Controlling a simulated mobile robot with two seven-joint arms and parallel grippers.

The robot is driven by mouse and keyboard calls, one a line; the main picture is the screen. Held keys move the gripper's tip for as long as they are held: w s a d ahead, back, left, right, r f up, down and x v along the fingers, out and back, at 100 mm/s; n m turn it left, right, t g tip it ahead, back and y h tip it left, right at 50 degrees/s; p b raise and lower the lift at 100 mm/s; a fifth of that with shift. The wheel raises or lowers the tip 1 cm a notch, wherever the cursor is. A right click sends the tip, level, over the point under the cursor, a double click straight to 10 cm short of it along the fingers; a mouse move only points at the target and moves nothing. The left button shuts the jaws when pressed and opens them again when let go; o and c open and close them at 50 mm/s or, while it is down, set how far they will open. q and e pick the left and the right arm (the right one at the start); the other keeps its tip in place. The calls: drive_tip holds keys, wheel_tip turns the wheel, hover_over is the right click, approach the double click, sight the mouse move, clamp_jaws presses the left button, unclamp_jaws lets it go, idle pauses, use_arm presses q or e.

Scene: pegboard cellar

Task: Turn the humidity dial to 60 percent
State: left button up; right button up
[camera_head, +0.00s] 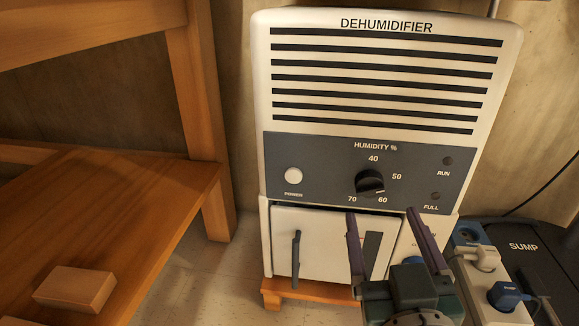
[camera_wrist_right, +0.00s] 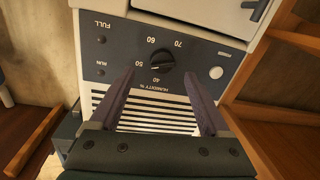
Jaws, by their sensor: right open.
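The dehumidifier (camera_head: 385,85) is a cream box with a dark grey control panel. Its black round humidity dial (camera_head: 370,182) sits mid-panel, ringed by the numbers 40, 50, 60 and 70. A white mark on the dial's lower right points towards the 50 and 60 side; I cannot read its exact setting. My right gripper (camera_head: 382,212) is open and empty, its fingertips just below the dial in the head view. The right wrist view shows the dial (camera_wrist_right: 161,60) upside down, between and beyond the fingertips (camera_wrist_right: 159,73), apart from them. My left gripper is not in view.
A white power button (camera_head: 294,175) and dark RUN and FULL lights share the panel. Below is a white door (camera_head: 285,235) with a grey handle. A wooden shelf (camera_head: 110,200) with a wooden block (camera_head: 75,289) stands left. A power strip (camera_head: 475,255) and SUMP lid (camera_head: 535,265) lie right.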

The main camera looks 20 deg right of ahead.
sight(372, 193)
drive_tip(key=b+x, duration=0.1)
drive_tip(key=x, duration=0.4)
drive_tip(key=shift+w+b, duration=0.3)
drive_tip(key=shift+w, duration=0.15)
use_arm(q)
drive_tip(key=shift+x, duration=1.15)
use_arm(e)
drive_tip(key=shift+s, duration=0.1)
drive_tip(key=shift+c, duration=0.2)
drive_tip(key=shift+r, duration=0.1)
drive_tip(key=c, duration=0.3)
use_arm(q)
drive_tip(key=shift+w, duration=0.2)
use_arm(e)
clamp_jaws()
